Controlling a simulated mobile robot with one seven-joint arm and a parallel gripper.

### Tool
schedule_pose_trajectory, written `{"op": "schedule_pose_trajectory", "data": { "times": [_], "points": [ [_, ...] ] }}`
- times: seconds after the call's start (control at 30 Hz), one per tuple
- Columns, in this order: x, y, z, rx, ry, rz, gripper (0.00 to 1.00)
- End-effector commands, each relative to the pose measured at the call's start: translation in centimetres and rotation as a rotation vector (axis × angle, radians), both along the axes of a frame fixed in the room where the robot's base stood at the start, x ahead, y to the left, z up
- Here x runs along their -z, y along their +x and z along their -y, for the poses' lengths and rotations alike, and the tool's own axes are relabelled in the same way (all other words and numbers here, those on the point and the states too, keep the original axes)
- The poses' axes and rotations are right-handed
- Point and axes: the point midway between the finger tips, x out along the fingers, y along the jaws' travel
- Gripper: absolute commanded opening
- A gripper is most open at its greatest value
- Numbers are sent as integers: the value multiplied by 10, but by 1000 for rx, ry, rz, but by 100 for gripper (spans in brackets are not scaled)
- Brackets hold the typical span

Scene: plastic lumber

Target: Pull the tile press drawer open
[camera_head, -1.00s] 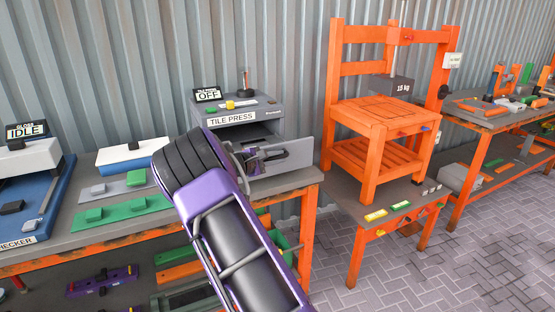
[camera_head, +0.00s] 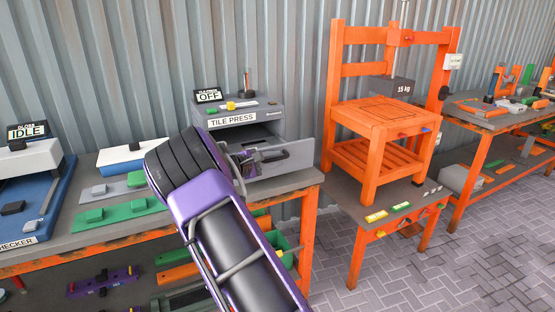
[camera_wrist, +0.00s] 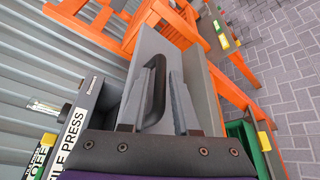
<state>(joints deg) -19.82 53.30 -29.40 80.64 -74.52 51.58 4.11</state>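The grey tile press (camera_head: 262,115) stands on the left bench, with a dark opening under its label. Its drawer front (camera_head: 298,158) is a flat grey panel below that opening, apparently standing out from the body; how far is hard to tell. A black loop handle (camera_wrist: 157,88) is on the drawer front (camera_wrist: 200,78) and also shows small in the head view. My gripper (camera_wrist: 155,100) is at the handle, its two grey fingers spread apart with the handle between them. A gap shows beside the handle. In the head view my purple wrist hides part of the press.
A blue and white checker machine (camera_head: 35,185) and green and grey tiles (camera_head: 120,210) are on the bench to the left. An orange wooden stand (camera_head: 385,120) with a 15 kg weight (camera_head: 392,88) is to the right. The paved floor (camera_head: 480,240) is clear at front right.

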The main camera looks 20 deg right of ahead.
Motion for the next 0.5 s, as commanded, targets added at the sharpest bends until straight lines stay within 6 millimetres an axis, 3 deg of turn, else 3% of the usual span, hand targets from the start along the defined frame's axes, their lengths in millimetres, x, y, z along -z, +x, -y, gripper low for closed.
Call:
{"op": "schedule_pose_trajectory", "data": {
  "times": [0.5],
  "points": [
    [-28,-43,-111,-5,2,2,30]
  ]
}}
